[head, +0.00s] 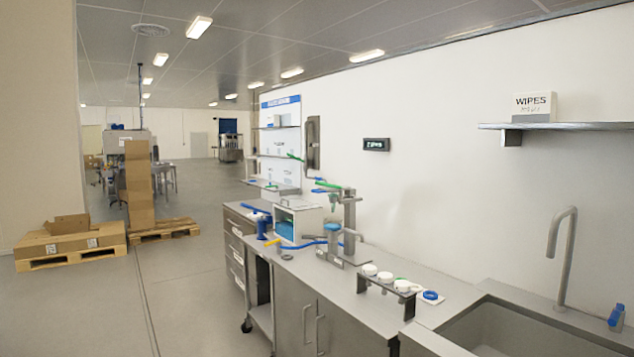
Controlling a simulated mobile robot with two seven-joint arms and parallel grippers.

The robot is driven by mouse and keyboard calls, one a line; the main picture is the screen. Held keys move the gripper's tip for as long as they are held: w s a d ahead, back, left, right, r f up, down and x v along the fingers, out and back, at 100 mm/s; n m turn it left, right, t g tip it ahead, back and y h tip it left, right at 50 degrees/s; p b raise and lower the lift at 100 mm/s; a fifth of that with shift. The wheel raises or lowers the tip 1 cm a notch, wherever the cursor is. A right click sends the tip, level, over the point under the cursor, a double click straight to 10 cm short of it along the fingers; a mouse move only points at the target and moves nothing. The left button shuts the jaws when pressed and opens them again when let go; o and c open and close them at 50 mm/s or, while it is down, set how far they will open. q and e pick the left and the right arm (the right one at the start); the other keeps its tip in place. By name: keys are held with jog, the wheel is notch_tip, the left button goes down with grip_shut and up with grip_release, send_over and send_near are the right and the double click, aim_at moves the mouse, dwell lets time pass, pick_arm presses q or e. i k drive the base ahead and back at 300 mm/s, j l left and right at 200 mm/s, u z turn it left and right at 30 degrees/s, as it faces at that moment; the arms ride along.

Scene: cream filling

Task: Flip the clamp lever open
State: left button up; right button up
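A grey metal bench stand (349,218) with an upright column stands on the steel counter, towards its far part. A green lever-like bar (328,184) shows at its upper left, with a blue end piece. Which part is the clamp lever, and whether it is open or closed, is too small to tell. A blue-topped cylinder (333,230) is at the stand's left side. Neither of my grippers is in view.
The steel counter (385,312) runs along the right wall to a sink (500,335) with a tall faucet (562,258). A rack (388,286) holds white-topped jars. A white box (298,217) stands beyond. Pallets with cardboard boxes are at left; the floor (195,300) before the counter is clear.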

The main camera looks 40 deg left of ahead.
aim_at(323, 184)
jog(key=j+u, duration=0.1)
jog(key=u, duration=0.3)
jog(key=i+j+u, duration=0.1)
jog(key=u, duration=0.65)
jog(key=i+j, duration=1)
jog(key=i, duration=0.05)
